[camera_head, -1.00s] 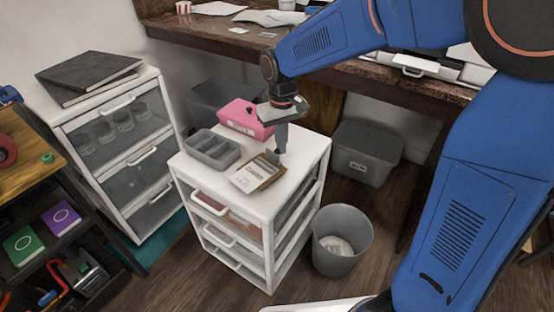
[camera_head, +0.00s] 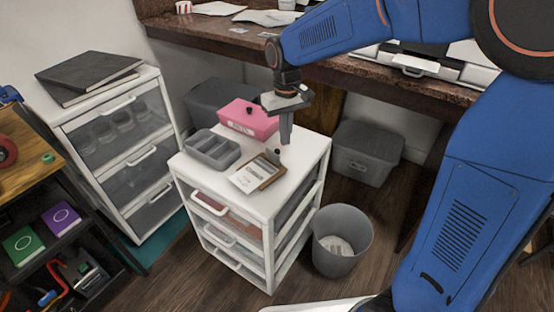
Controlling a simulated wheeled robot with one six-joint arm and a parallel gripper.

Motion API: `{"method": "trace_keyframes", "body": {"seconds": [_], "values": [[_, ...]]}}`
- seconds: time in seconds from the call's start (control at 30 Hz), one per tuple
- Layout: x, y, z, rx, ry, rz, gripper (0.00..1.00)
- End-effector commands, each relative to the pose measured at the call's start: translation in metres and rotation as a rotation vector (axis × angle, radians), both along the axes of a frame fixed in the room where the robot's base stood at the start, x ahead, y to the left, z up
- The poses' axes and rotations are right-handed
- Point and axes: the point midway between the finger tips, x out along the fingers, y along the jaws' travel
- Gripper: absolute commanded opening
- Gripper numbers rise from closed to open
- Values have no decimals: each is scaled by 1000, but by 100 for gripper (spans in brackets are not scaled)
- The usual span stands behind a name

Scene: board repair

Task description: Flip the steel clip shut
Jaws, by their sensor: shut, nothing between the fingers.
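A brown clipboard (camera_head: 269,174) with white paper (camera_head: 248,178) on it lies on top of the white drawer unit (camera_head: 270,205). A small dark shape, which looks like the clip (camera_head: 276,153), shows at the clipboard's far right corner; it is too small to tell whether it stands up or lies flat. My gripper (camera_head: 286,140) is shut and empty, pointing down just right of that corner and a little above the unit's top. I cannot tell whether it touches anything.
A grey compartment tray (camera_head: 212,150) and a pink box (camera_head: 248,120) stand on the same top, left of and behind my gripper. A grey bin (camera_head: 342,238) is on the floor to the right. A lidded grey box (camera_head: 366,152) sits under the brown desk (camera_head: 345,72).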

Motion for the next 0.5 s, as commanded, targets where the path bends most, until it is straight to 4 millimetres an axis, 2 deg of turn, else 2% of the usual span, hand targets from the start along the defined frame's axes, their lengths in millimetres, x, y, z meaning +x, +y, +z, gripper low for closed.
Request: {"method": "trace_keyframes", "body": {"seconds": [0.5], "values": [[0, 0, 34, 1, -2, 0, 0]]}}
